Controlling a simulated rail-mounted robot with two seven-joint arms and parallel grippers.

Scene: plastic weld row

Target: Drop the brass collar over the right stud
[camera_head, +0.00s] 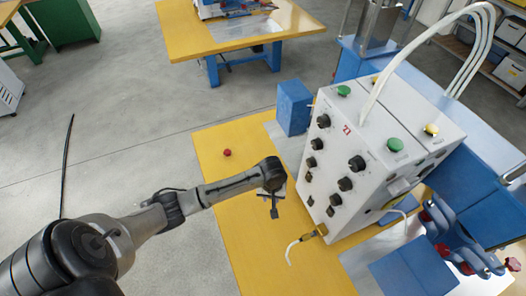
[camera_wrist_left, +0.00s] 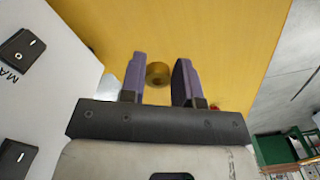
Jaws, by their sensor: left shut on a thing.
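My left gripper (camera_head: 274,207) hangs over the yellow table top, just left of the white control box. In the left wrist view its two purple-grey fingers (camera_wrist_left: 160,78) are closed on the brass collar (camera_wrist_left: 158,75), a small round brass piece with a darker centre. The collar cannot be made out in the head view. I cannot make out the right stud or any other stud in either view. My right gripper is not in view.
The white control box (camera_head: 340,165) with black knobs and green buttons stands right of my left gripper. A small red knob (camera_head: 227,152) sits on the yellow table (camera_head: 215,140). A blue block (camera_head: 294,107) stands behind.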

